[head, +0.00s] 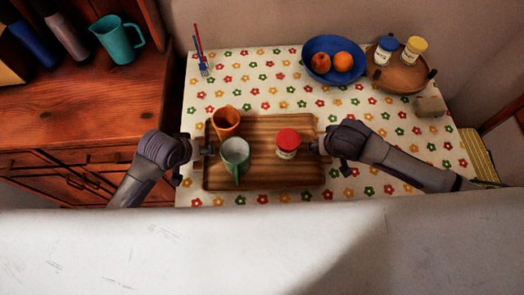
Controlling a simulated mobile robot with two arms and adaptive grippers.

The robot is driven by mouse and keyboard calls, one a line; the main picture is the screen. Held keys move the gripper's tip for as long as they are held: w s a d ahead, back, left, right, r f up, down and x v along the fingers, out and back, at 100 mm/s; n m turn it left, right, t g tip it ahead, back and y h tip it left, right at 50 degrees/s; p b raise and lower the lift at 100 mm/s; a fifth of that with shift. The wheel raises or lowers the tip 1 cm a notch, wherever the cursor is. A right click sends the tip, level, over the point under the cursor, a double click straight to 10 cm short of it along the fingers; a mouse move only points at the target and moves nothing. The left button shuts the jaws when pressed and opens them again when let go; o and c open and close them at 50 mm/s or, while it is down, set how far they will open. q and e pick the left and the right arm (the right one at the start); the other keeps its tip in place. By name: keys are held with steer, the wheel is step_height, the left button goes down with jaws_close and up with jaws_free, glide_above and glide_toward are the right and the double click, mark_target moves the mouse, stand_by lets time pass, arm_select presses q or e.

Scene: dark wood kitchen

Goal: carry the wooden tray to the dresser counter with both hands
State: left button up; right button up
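The wooden tray (265,178) lies on the flowered tablecloth near the table's front edge. It carries an orange cup (226,121), a green mug (236,154) and a white jar with a red lid (287,146). My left gripper (204,150) is at the tray's left end, and my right gripper (320,145) is at its right end. Both appear to meet the end handles, but the fingers are too small and covered to show whether they are closed. The dresser counter (80,105) is dark reddish wood, at the left.
A teal jug (118,40) and bottles (66,36) stand at the counter's back; its front is clear. The table (255,82) also holds toothbrush-like sticks (201,52), a blue fruit bowl (312,46), a round wooden tray (402,78) with two jars and a small block (431,107).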

arm_select(q)
jaws_close()
arm_select(e)
jaws_close()
arm_select(q)
steer(key=shift+w+r, duration=0.1)
steer(key=shift+r, duration=0.1)
arm_select(e)
steer(key=shift+w+r, duration=0.1)
steer(key=shift+r, duration=0.1)
